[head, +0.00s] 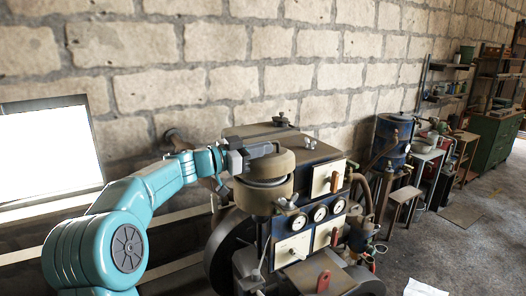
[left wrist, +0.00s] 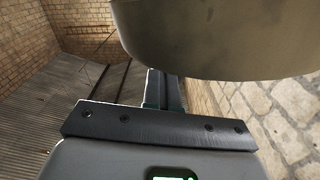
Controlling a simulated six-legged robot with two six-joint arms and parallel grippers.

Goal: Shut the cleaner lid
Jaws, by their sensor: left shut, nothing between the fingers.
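The air cleaner is a round tan canister (head: 260,199) on the near left corner of the engine. Its tan lid (head: 271,164) sits over it, with a dark band showing between lid and canister; I cannot tell how far it stands open. My left gripper (head: 246,154) is shut and empty, at the lid's left side near its top. In the left wrist view the shut fingers (left wrist: 163,90) point ahead, and a smooth rounded part, probably the lid (left wrist: 225,38), fills the upper right. I cannot tell whether they touch. My right gripper is not in view.
The engine (head: 320,212) has a panel of round gauges and a red handle below the cleaner. A brick wall (head: 215,80) stands close behind, with a bright window (head: 45,150) at left. A blue drum (head: 393,135) and benches stand to the right.

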